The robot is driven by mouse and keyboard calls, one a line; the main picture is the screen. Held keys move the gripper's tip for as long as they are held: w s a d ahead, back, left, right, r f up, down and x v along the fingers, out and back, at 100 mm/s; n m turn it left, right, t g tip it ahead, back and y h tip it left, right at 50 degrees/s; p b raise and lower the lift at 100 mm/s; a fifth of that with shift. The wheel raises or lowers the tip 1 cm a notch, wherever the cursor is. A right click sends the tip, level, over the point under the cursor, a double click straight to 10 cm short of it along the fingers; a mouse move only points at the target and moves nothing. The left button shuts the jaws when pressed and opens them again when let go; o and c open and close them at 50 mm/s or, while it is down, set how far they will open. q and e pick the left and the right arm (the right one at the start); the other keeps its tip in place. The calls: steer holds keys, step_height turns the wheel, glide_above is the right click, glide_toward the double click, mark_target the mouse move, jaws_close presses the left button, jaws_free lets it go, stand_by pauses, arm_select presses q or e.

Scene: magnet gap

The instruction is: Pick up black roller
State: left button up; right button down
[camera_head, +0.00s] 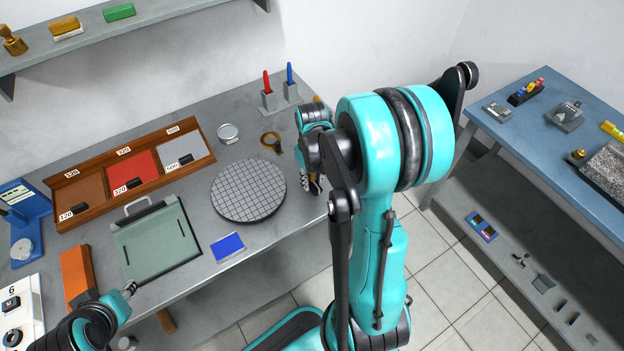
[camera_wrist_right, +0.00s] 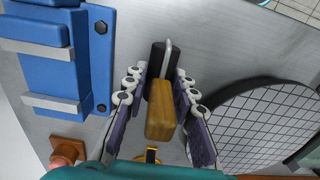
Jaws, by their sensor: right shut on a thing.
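The black roller (camera_wrist_right: 157,68) is in the right wrist view, a black cylinder with a bent metal frame and a wooden handle (camera_wrist_right: 161,116). My right gripper (camera_wrist_right: 161,76) is shut on it, with its fingers on either side of the roller and handle. In the head view my right gripper (camera_head: 314,184) is at the right end of the grey bench, and my arm mostly hides the roller there. My left gripper (camera_head: 130,288) is at the lower left, by the green board; its opening is too small to judge.
A round gridded plate (camera_head: 249,190) lies close to the right gripper; it also shows in the right wrist view (camera_wrist_right: 262,122). A blue device (camera_wrist_right: 58,52) stands left of the roller. A green board (camera_head: 156,243) and blue block (camera_head: 228,247) lie further left.

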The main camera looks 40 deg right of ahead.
step_height(320, 180, up, 4)
steer(key=shift+r+p, duration=0.25)
steer(key=shift+p, duration=0.75)
steer(key=s+r+p, duration=0.2)
steer(key=s+r, duration=0.1)
steer(key=s, duration=0.2)
steer(key=s+a+r+p, duration=0.1)
steer(key=s+r, duration=0.2)
steer(key=s, duration=0.3)
steer(key=shift+s+a+r+p, duration=0.25)
steer(key=shift+s+p, duration=0.05)
steer(key=shift+p, duration=0.05)
steer(key=c, duration=2.1)
jaws_free()
steer(key=shift+c, duration=0.2)
steer(key=shift+w, duration=0.1)
steer(key=shift+c, duration=0.6)
